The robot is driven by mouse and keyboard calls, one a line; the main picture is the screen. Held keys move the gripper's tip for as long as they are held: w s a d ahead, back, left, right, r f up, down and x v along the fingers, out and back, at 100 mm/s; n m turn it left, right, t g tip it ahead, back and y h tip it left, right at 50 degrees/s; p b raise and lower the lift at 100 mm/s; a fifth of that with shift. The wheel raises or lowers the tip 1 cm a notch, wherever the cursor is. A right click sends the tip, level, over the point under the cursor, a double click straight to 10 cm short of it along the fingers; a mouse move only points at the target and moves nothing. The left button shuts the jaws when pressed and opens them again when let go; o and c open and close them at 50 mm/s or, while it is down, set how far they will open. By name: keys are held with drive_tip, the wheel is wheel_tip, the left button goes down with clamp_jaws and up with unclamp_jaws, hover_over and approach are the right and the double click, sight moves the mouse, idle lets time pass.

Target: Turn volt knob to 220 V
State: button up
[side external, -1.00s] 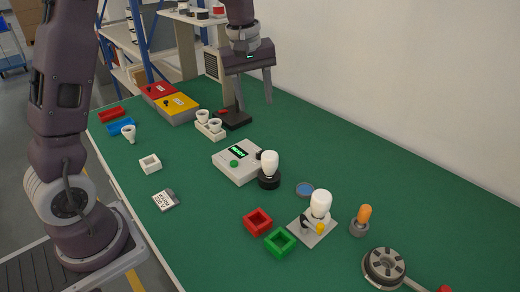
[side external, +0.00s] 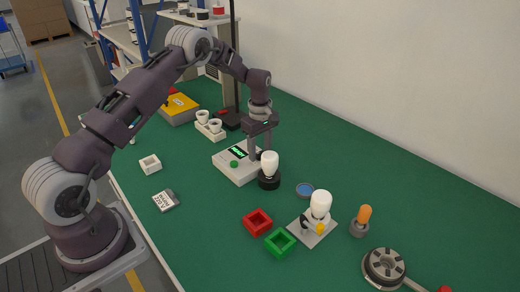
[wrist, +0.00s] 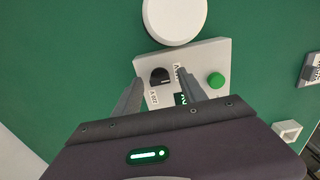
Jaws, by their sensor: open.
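The volt knob (wrist: 160,76) is a black round dial on the grey tester box (wrist: 208,56), seen in the wrist view with small printed labels beside it. The box (side external: 237,173) also has a green button (side external: 234,164) and a lit green display (side external: 238,153). My gripper (wrist: 160,75) is open, pointing down, with one finger on each side of the knob. Contact with the knob cannot be told. In the side view my gripper (side external: 263,155) largely hides the knob.
A white bulb (side external: 270,162) in a black socket stands close beside the box and gripper. Red (side external: 258,222) and green (side external: 280,242) trays and a second white bulb (side external: 320,204) stand to the right.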

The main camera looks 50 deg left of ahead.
drive_tip(key=shift+c, duration=0.4)
clamp_jaws()
